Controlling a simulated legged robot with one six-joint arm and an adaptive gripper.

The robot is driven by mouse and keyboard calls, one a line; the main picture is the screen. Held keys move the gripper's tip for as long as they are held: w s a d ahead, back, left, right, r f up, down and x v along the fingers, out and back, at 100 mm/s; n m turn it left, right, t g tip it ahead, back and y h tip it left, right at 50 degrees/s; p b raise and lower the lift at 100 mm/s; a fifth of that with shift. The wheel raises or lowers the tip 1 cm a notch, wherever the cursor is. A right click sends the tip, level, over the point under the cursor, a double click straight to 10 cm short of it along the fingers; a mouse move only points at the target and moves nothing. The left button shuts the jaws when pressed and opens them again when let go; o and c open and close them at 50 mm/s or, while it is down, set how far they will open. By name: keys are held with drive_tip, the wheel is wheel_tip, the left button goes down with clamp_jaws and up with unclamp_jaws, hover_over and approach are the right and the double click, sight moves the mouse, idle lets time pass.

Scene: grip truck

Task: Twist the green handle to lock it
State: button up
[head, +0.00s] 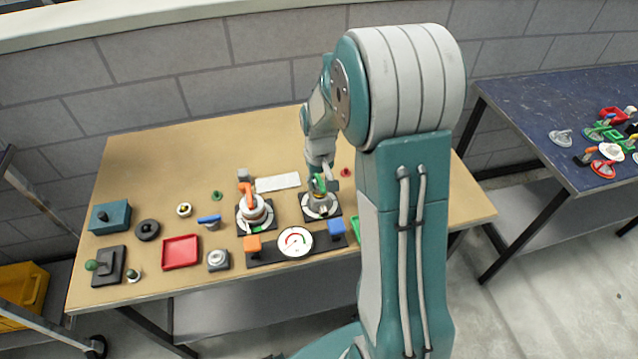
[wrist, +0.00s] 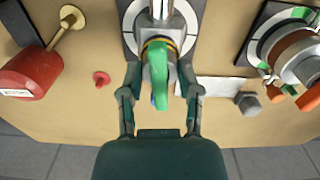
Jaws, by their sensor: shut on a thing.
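The green handle (wrist: 159,72) sits on a round white-and-grey dial base (wrist: 128,18) on the table. In the wrist view it points toward my gripper, between the two fingers. My gripper (wrist: 160,92) is shut on the green handle, with a finger on each side. In the head view the green handle (head: 319,184) shows on its white dial (head: 320,206), with my gripper (head: 321,176) over it from behind. My arm hides part of the table to the right of the dial.
A similar dial with an orange handle (head: 246,190) stands just left. A black panel with a gauge (head: 295,242) and orange and blue blocks lies in front. A red cylinder (wrist: 30,72) is left in the wrist view. The table's back left is clear.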

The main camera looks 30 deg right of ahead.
sight(320, 179)
drive_tip(key=shift+m, duration=2.2)
drive_tip(key=o, duration=0.8)
drive_tip(key=shift+r, duration=0.1)
drive_tip(key=shift+r, duration=3.7)
